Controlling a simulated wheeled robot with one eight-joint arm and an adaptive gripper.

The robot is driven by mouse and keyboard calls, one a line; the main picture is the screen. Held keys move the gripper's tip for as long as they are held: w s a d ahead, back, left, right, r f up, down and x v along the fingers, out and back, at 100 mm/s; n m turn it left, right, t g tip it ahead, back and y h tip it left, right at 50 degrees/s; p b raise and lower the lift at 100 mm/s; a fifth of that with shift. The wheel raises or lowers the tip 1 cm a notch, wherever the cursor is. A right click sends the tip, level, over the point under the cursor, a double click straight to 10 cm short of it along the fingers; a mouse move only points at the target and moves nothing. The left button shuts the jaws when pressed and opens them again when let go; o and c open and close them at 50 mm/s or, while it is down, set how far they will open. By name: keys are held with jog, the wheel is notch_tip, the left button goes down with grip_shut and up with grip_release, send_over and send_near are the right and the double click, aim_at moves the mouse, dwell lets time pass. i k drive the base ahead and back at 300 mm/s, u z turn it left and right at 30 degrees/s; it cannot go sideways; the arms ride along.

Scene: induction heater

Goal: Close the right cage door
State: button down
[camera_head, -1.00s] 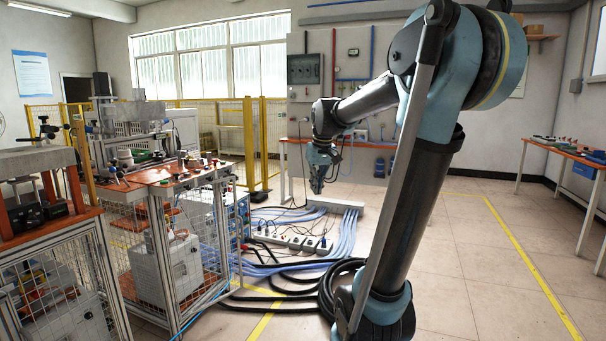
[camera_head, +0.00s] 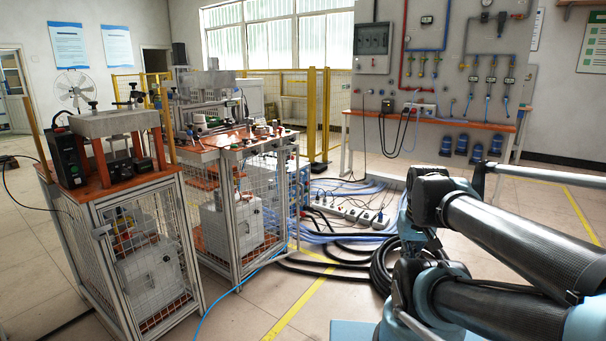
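Two mesh-sided carts stand on the left and in the middle. The right cage (camera_head: 232,215) is a metal frame with wire mesh under an orange top, with a grey box (camera_head: 226,222) inside. Mesh and an upright bar (camera_head: 290,205) show at its right side; I cannot tell for sure whether this is its door or how far it stands open. The left cage (camera_head: 140,265) is nearer and also holds a grey box. My arm fills the lower right, apart from both cages. My gripper is not visible in this view.
A power strip (camera_head: 348,209), blue cables and thick black hoses (camera_head: 385,268) lie on the floor right of the right cage. A yellow fence (camera_head: 318,115) stands behind. A wall bench (camera_head: 432,122) is at the back right. The floor in front of the carts is mostly clear.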

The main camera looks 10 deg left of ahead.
aim_at(230, 174)
jog(key=k, duration=1.05)
jog(key=u, duration=0.9)
jog(key=i, duration=1.3)
jog(key=z, duration=0.45)
jog(key=i, duration=0.95)
jog(key=z, duration=0.65)
